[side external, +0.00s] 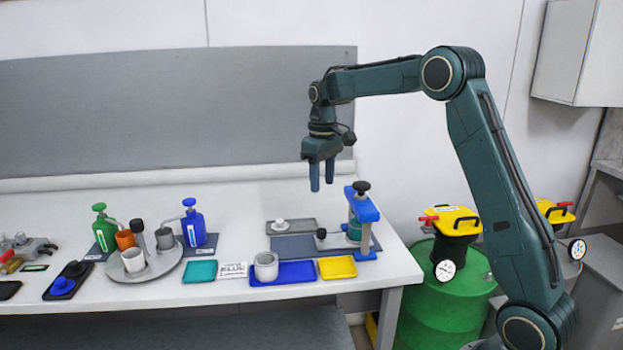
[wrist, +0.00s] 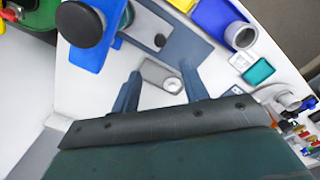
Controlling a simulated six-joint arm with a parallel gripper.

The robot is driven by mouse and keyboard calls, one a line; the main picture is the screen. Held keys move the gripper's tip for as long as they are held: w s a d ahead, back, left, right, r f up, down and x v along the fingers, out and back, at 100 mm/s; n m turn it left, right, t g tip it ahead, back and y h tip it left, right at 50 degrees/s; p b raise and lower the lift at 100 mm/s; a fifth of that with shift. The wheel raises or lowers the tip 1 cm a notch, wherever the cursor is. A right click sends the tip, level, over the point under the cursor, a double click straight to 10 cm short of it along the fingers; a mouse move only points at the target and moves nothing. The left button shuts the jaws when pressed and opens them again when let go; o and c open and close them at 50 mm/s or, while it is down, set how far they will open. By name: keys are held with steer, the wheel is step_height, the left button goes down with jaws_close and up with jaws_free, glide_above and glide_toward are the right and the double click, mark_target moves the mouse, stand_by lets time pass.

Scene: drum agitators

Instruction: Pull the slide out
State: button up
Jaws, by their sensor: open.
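A press with a blue frame (side external: 367,212) and a black top knob (side external: 361,187) stands at the right end of the table. A slate-blue base plate (side external: 292,246) extends left from it. A small dark knob (side external: 321,233), which looks like the slide's handle, sticks out on the press's left side. In the wrist view this dark knob (wrist: 159,40) sits at the end of a pale strip running from the blue frame (wrist: 88,52). The slide's body is mostly hidden by the frame. My gripper (side external: 322,182) is open and empty, pointing down, well above the base plate.
A grey tray with a white knob (side external: 281,225) lies behind the base plate. A blue tray (side external: 297,272) with a grey cup (side external: 266,264) and a yellow tray (side external: 337,267) lie in front. A green drum (side external: 441,285) stands beyond the table's right edge.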

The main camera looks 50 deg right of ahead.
mark_target(321, 230)
steer(key=shift+f, duration=0.15)
step_height(321, 230, down, 14)
steer(key=shift+r, duration=0.25)
stand_by(0.5)
jaws_close()
